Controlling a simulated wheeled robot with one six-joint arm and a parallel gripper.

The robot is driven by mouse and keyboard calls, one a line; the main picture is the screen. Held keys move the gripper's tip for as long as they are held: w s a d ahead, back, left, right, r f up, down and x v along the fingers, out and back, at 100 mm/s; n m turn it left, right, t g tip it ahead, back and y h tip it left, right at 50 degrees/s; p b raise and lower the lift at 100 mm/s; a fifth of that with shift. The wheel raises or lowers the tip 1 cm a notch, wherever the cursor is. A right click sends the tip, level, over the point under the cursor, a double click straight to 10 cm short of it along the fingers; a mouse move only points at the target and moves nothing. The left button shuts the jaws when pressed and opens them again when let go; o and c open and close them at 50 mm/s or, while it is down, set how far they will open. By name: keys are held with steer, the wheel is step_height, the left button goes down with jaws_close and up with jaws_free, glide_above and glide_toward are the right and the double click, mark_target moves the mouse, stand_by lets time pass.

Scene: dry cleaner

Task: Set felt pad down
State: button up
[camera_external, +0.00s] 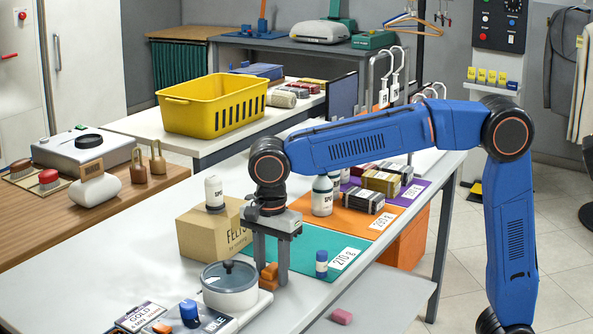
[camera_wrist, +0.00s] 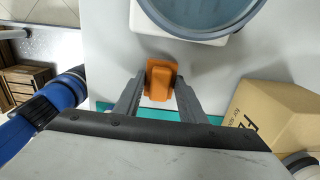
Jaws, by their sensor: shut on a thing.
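My gripper (camera_external: 270,274) points down over the white table and is shut on a small orange piece, the felt pad (camera_external: 268,270). In the wrist view, the felt pad (camera_wrist: 161,79) sits between the two fingers of my gripper (camera_wrist: 158,88), with its far end toward the round lidded pot. I cannot tell whether its underside touches the table. A cardboard box (camera_external: 207,235) marked with letters beginning "FELT" stands behind and left of my gripper; it also shows in the wrist view (camera_wrist: 275,115).
A lidded pot on a white scale (camera_external: 229,287) stands close in front-left of my gripper. A teal mat (camera_external: 300,262) with a small blue bottle (camera_external: 321,263) lies to the right. An orange mat (camera_external: 345,215) is farther back. A pink block (camera_external: 341,316) lies lower down.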

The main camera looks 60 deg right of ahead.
mark_target(272, 267)
steer(key=shift+f, duration=0.1)
steer(key=o, duration=1)
step_height(272, 267, up, 12)
steer(key=s+d+n, duration=0.3)
steer(key=s+d, duration=0.1)
steer(key=d, duration=0.6)
steer(key=s+d+f+n+t, duration=0.2)
steer(key=s+d+f+n, duration=0.3)
steer(key=s+d, duration=0.35)
steer(key=s+d+f+n+t, duration=0.1)
steer(key=s+d+f+n, duration=0.4)
steer(key=s+d, duration=0.3)
steer(key=s+d+f+n, duration=0.1)
steer(key=s+d+f, duration=0.1)
steer(key=f, duration=0.1)
steer(key=s+d+f+n+t, duration=0.1)
steer(key=s+d+f+n, duration=0.1)
steer(key=s+f, duration=0.1)
steer(key=s+d+f+n, duration=0.2)
steer(key=f, duration=0.1)
steer(key=shift+s+d+f+t, duration=0.25)
steer(key=shift+f+t, duration=0.05)
steer(key=shift+t, duration=0.1)
